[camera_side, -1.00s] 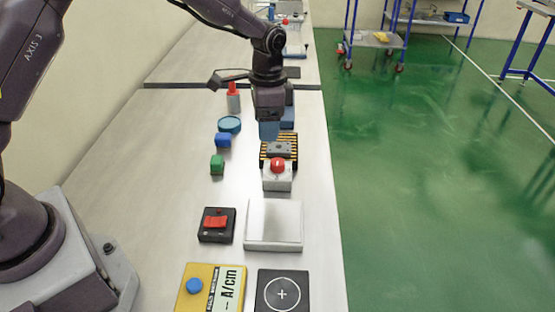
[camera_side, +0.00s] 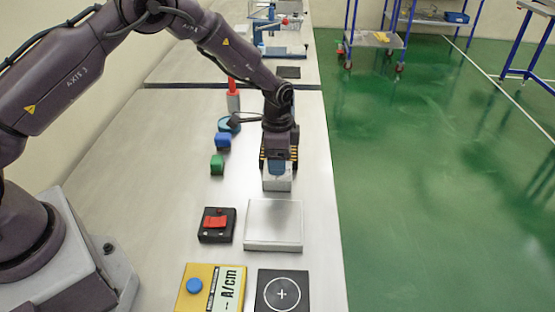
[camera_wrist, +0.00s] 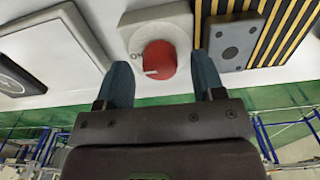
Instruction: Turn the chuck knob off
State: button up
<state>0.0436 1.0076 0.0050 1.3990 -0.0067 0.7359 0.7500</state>
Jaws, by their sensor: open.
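The red knob (camera_wrist: 160,59) sits on a small white box (camera_wrist: 136,20) in the wrist view. A white mark on the knob points left, near partly readable lettering on the box. My gripper (camera_wrist: 161,64) is open, with one blue finger to each side of the knob; I cannot tell whether they touch it. In the side view my gripper (camera_side: 277,168) is right over the white box (camera_side: 277,184) and hides the knob.
A grey plate (camera_wrist: 237,40) on a black-and-yellow striped base (camera_wrist: 290,30) lies beside the knob box.

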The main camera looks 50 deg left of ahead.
jog(key=shift+f, duration=0.55)
jog(key=c, duration=0.9)
